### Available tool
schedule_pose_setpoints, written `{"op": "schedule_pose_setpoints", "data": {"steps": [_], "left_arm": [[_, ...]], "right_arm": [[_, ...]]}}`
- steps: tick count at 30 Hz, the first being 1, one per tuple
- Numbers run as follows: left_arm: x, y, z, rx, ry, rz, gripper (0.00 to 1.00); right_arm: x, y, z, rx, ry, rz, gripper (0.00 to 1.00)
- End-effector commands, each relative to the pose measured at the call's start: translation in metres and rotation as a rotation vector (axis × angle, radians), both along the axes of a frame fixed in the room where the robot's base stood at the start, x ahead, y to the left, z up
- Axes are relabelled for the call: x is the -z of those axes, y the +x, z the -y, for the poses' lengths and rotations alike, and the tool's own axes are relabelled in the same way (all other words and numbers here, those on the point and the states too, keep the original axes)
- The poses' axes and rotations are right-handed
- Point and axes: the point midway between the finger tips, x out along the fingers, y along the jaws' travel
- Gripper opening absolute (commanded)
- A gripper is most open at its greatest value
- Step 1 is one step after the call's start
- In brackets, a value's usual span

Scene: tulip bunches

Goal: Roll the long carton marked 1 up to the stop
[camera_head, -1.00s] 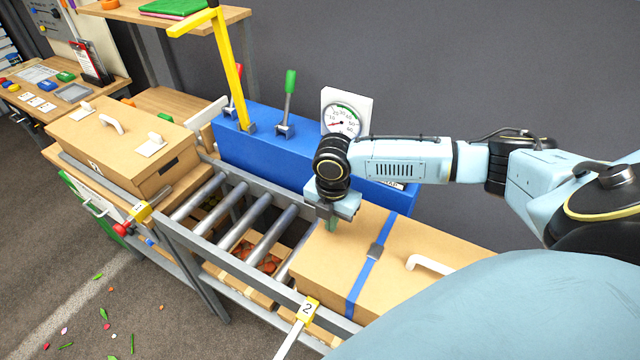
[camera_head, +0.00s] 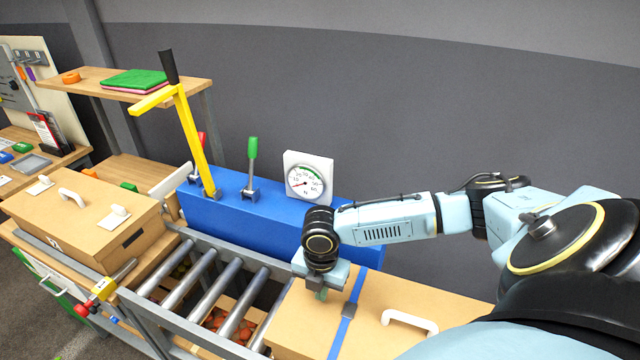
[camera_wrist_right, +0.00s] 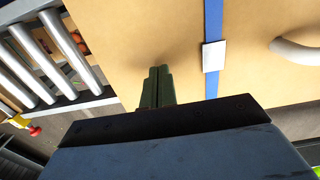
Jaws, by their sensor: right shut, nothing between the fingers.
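A long tan carton (camera_head: 300,325) with a blue strap and a white handle lies at the right end of the roller track (camera_head: 205,300); no number is readable on it. It also fills much of the right wrist view (camera_wrist_right: 140,30). My right gripper (camera_head: 322,293) is over the carton's top near its left end, left of the strap. Its green fingers (camera_wrist_right: 157,87) are shut with nothing between them; I cannot tell whether they touch the carton. A second tan carton (camera_head: 85,225) with white handles sits at the left end. My left gripper is not in view.
Bare rollers lie between the two cartons. A blue housing (camera_head: 250,225) behind carries a yellow lever (camera_head: 195,140), a green-handled lever (camera_head: 252,165) and a dial gauge (camera_head: 308,178). A yellow tag with a red knob (camera_head: 95,295) is on the front rail.

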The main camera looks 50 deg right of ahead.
Motion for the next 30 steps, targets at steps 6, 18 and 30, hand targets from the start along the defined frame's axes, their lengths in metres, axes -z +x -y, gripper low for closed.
{"op": "schedule_pose_setpoints", "data": {"steps": [6, 18, 30], "left_arm": [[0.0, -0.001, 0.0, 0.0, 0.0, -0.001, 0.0], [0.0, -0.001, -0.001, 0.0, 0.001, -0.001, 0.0], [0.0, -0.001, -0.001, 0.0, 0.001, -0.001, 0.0]], "right_arm": [[0.001, -0.014, 0.006, 0.001, -0.002, -0.001, 0.0], [0.0, -0.043, 0.019, 0.001, -0.003, -0.001, 0.0], [0.0, -0.073, 0.031, 0.0, -0.002, 0.0, 0.0]]}}
